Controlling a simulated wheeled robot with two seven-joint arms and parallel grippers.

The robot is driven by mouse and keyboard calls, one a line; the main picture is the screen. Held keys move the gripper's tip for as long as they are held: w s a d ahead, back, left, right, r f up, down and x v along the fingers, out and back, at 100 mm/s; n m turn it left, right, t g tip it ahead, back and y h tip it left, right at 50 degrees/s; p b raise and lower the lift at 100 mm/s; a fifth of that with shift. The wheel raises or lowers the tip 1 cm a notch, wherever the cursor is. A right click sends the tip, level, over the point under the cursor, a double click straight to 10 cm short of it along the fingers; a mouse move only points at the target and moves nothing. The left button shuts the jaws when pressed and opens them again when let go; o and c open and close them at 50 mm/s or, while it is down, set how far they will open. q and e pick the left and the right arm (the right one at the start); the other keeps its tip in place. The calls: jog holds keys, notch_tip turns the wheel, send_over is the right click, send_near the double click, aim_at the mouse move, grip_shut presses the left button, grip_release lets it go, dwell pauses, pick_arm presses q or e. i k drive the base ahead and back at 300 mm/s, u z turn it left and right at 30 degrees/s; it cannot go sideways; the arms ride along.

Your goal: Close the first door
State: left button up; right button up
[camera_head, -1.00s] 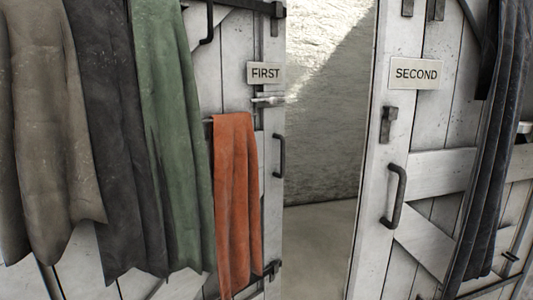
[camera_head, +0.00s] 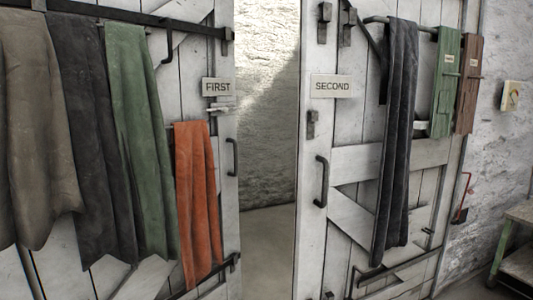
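The first door (camera_head: 229,200) is white planks with a "FIRST" sign (camera_head: 218,87) near its right edge. A dark pull handle (camera_head: 232,157) is on that edge, below a small metal latch (camera_head: 218,108). Brown-grey, dark grey, green and orange cloths hang over much of its face. The second door (camera_head: 311,240), with a "SECOND" sign (camera_head: 331,86) and a dark handle (camera_head: 321,181), stands to the right. An open gap (camera_head: 268,165) lies between the two doors. Neither of my grippers shows.
A table (camera_head: 518,262) stands at the lower right by the rough white wall. Floor shows in the gap.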

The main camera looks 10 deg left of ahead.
aim_at(118, 182)
jog(key=z, duration=0.6)
jog(key=i, duration=1.1)
jog(key=z, duration=0.35)
